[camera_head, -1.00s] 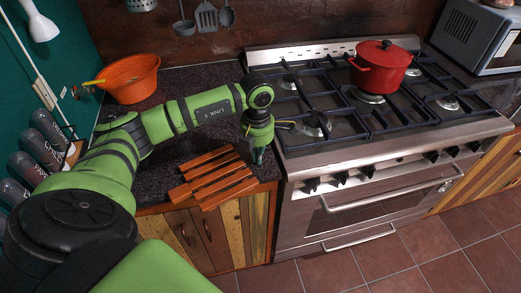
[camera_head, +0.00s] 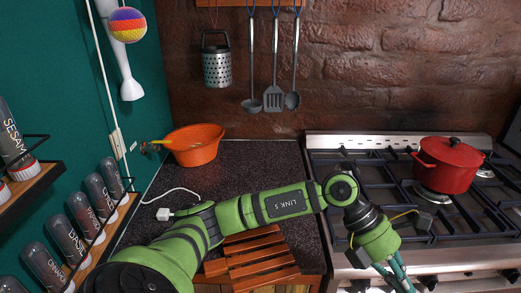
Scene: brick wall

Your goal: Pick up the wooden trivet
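The wooden trivet (camera_head: 262,259), made of several reddish-brown slats, lies at the front edge of the dark counter in the head view. My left forearm passes in front of its far left part and hides some of it. My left gripper (camera_head: 402,284) is to the right of the trivet and apart from it, over the front of the stove. Its fingers point down toward the bottom edge of the picture, and I cannot tell whether they are apart or together. My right gripper is not in view.
A red pot (camera_head: 447,167) stands on the stove (camera_head: 330,150) at right. An orange bowl (camera_head: 194,146) sits at the back left of the counter. Spice jars (camera_head: 84,215) line the left wall. Utensils (camera_head: 273,97) and a grater (camera_head: 216,66) hang on the brick wall. The counter's back middle is clear.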

